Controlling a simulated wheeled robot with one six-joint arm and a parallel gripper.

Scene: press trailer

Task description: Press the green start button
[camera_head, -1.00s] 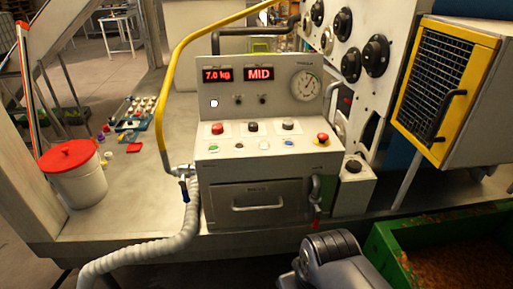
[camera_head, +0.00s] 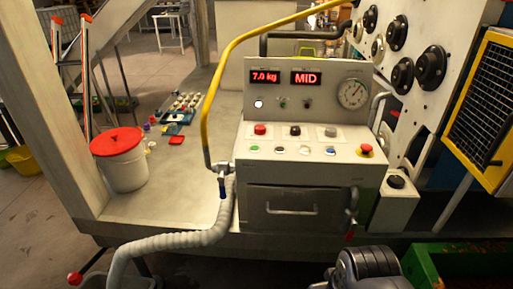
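The control box (camera_head: 310,190) stands on the trailer deck in the middle of the view. On its sloped panel, a small green button (camera_head: 254,149) sits at the left end of the lower row. Pale buttons (camera_head: 304,150) and a blue button (camera_head: 330,151) lie to its right. A red button (camera_head: 260,129) is just above it. Nothing covers the green button. Dark grey links of my arm show at the bottom edge, right of centre, below the box. My gripper itself is not in view.
A red emergency knob (camera_head: 366,149) is at the panel's right end. A yellow pipe (camera_head: 212,115) and a ribbed hose (camera_head: 175,241) run along the box's left side. A white bucket with a red lid (camera_head: 117,142) stands further left. A yellow-framed grille (camera_head: 480,110) is at right.

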